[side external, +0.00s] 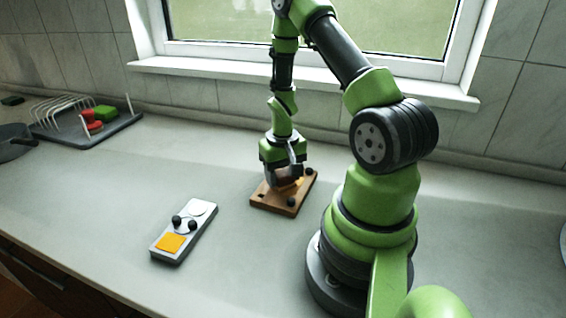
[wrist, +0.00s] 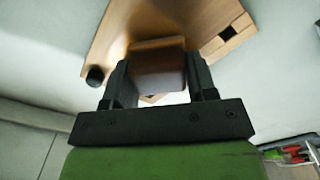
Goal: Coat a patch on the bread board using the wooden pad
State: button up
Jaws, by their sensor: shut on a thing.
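The wooden bread board (side external: 275,204) lies flat on the counter in front of the window, left of my base. In the wrist view its brown surface (wrist: 205,18) fills the top. My gripper (side external: 287,178) points down over the board. It is shut on the wooden pad, a brown block (wrist: 157,66) between both fingers in the wrist view. The pad is low over the board; whether it touches the surface is unclear. A small orange area shows beside the fingers in the side view. The patch itself is mostly hidden by my gripper and the pad.
A grey tray (side external: 172,246) with an orange square (side external: 170,242), dark knobs and a pale round area stands left of the board. A dish rack (side external: 118,124) with red and green items is at the back left. A dark pan (side external: 14,143) sits at the far left. The counter between is clear.

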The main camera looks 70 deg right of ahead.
aim_at(279, 195)
jog(key=shift+a, duration=0.55)
jog(key=shift+w+a, duration=0.15)
jog(key=shift+a, duration=1.35)
jog(key=d, duration=0.4)
jog(key=shift+d, duration=0.15)
jog(key=shift+s, duration=0.5)
jog(key=shift+s+a, duration=0.1)
jog(key=shift+a, duration=2.05)
jog(key=d, duration=0.4)
jog(key=shift+d+f, duration=0.1)
jog(key=shift+r, duration=4.25)
jog(key=shift+f, duration=0.1)
